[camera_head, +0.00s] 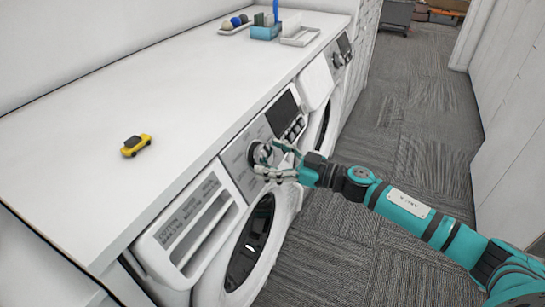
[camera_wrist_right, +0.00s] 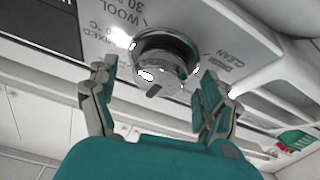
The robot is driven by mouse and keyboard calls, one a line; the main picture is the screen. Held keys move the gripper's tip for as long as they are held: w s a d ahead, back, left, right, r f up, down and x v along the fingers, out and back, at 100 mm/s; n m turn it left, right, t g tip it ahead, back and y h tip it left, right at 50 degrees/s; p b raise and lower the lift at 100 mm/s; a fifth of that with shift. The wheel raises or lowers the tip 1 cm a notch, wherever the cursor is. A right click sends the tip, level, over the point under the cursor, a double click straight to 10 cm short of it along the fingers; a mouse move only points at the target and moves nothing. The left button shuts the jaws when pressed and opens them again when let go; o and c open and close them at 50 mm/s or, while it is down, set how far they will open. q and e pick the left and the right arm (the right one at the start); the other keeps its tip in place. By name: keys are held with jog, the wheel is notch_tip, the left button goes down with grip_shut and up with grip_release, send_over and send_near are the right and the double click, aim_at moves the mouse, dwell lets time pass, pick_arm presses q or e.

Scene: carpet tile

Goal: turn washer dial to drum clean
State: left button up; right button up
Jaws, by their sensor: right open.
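The washer (camera_head: 206,262) stands under the white counter, with its round door facing the aisle. Its dial (camera_head: 257,153) is on the front panel, right of the detergent drawer. In the right wrist view the dial (camera_wrist_right: 165,60) is a dark and chrome knob, with WOOL, MIXED and CLEAN printed around it. My right gripper (camera_head: 272,160) is at the dial. Its fingers (camera_wrist_right: 155,95) are open, one on each side of the dial, and I see no clear contact. The dial's pointer setting is hard to tell. My left gripper is not in view.
A yellow toy car (camera_head: 136,145) lies on the counter (camera_head: 70,120). A blue holder (camera_head: 266,31) and white trays stand at its far end. A second machine (camera_head: 317,82) is beyond the washer. The carpeted aisle (camera_head: 400,120) is clear.

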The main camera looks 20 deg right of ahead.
jog(key=c, duration=1.2)
